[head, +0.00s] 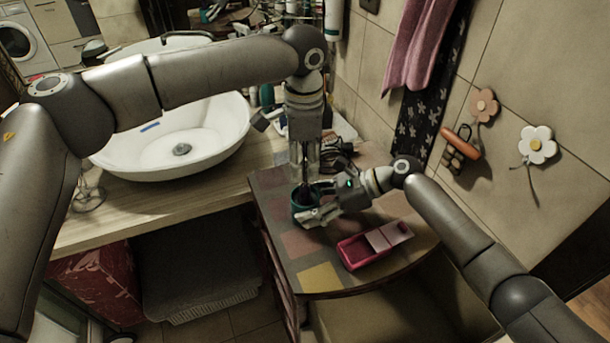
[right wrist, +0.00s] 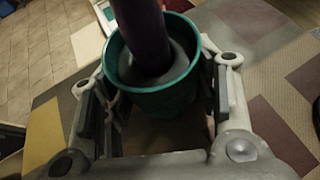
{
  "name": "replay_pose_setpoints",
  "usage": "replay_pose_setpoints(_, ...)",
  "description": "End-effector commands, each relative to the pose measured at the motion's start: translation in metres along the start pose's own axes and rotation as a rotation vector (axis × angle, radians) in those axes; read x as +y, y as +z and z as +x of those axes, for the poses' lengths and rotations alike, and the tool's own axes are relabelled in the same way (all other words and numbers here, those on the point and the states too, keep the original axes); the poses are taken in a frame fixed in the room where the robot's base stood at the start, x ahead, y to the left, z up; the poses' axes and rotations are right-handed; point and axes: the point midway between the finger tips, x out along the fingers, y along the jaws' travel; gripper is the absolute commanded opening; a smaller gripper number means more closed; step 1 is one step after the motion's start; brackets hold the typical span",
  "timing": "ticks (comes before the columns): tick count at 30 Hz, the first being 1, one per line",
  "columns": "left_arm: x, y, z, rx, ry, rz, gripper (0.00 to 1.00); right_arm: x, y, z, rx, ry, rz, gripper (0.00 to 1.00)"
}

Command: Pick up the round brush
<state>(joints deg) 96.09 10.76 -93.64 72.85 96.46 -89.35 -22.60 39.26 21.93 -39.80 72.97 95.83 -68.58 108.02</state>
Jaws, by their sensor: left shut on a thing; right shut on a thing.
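A teal cup (head: 299,212) stands on the patterned cabinet top, and it fills the middle of the right wrist view (right wrist: 150,103). The round brush (head: 304,172) stands nearly upright in the cup; its dark shaft shows in the right wrist view (right wrist: 142,35), while its lower end is hidden inside. My left gripper (head: 304,160) points down above the cup and is shut on the upper part of the brush. My right gripper (head: 314,206) comes from the right and is shut on the cup, with a finger on either side of it.
A pink open box (head: 366,252) with a paler lid lies right of the cup. A white basin (head: 180,140) stands on the wooden counter (head: 140,212) at left. Dark items (head: 338,150) crowd behind the grippers. The cabinet's front, by a yellow square (head: 320,277), is clear.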

Motion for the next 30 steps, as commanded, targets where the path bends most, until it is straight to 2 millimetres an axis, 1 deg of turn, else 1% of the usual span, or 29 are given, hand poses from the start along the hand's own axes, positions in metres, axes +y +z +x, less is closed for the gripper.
replay_pose_setpoints(7, 0.000, 0.000, -0.001, 0.000, 0.000, 0.000, 0.14, 0.000, -0.001, 0.000, 0.001, 0.000, 0.000, 0.42)
replay_pose_setpoints(10, 0.000, 0.000, -0.006, 0.000, -0.001, 0.000, 0.14, 0.000, -0.001, 0.000, 0.001, 0.000, 0.000, 0.42)
replay_pose_setpoints(14, 0.000, -0.001, -0.027, 0.002, -0.002, 0.000, 0.14, 0.000, -0.001, 0.000, 0.001, 0.000, 0.000, 0.42)
replay_pose_setpoints(18, 0.000, -0.001, -0.057, 0.002, -0.003, 0.001, 0.14, 0.000, -0.001, 0.000, 0.001, 0.000, 0.000, 0.42)
replay_pose_setpoints(21, 0.000, -0.001, -0.075, 0.001, -0.002, 0.002, 0.14, 0.000, -0.001, 0.000, 0.001, 0.000, 0.000, 0.42)
replay_pose_setpoints(24, 0.000, -0.001, -0.089, 0.001, -0.002, 0.001, 0.14, 0.000, -0.001, 0.000, 0.001, 0.000, 0.000, 0.42)
replay_pose_setpoints(27, 0.000, -0.001, -0.097, -0.001, -0.001, 0.002, 0.14, 0.000, -0.001, 0.000, 0.001, 0.000, 0.000, 0.42)
replay_pose_setpoints(30, 0.000, -0.001, -0.100, 0.000, 0.000, 0.002, 0.14, 0.000, -0.001, 0.000, 0.001, 0.000, 0.000, 0.42)
